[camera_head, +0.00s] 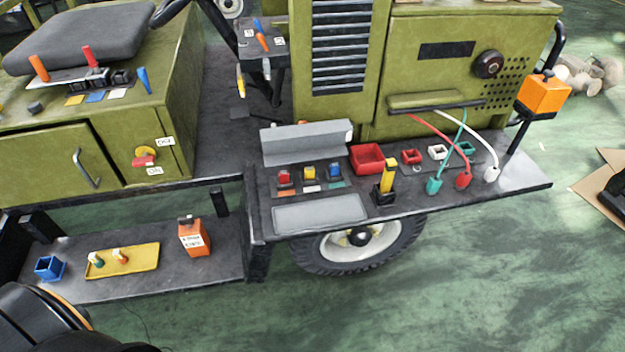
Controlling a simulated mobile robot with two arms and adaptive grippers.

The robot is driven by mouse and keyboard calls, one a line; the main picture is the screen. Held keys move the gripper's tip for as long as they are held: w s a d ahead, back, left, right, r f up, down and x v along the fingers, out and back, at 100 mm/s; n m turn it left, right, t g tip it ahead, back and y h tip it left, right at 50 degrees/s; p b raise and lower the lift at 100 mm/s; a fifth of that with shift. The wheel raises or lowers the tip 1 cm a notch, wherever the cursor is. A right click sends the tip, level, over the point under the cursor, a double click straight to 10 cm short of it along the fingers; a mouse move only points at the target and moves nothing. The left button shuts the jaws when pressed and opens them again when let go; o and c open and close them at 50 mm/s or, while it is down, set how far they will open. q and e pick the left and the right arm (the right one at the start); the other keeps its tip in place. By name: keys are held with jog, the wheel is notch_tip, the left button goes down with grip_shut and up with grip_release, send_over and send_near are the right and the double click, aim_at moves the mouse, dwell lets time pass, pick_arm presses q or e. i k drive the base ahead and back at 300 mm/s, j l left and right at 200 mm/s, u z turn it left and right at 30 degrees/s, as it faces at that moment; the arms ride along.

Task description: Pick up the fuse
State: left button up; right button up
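No part is clearly labelled as the fuse. Small red (284,176), yellow (309,173) and blue (335,171) blocks stand in a row on the right dark shelf (515,180), each above a coloured strip. They look like fuses, but I cannot be sure. Two small upright pieces, one white and green (96,259) and one white and orange (120,255), are on a yellow tray (140,261) on the lower left shelf (200,278); they could also be fuses. Neither gripper shows.
A red bin (367,159), a yellow-handled black switch (385,183) and red, green and white cables (450,145) share the right shelf. A blue open box (49,268) and orange box (194,236) are on the lower shelf. A wheel (358,243) is below.

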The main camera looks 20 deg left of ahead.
aim_at(284, 176)
jog(key=i+l, duration=0.6)
jog(key=i+l+u, duration=0.15)
jog(key=u, duration=0.3)
jog(key=i+l+u, duration=0.25)
jog(key=u, duration=0.2)
jog(key=i+l+u, duration=0.1)
jog(key=l+u, duration=0.2)
jog(key=u, duration=0.15)
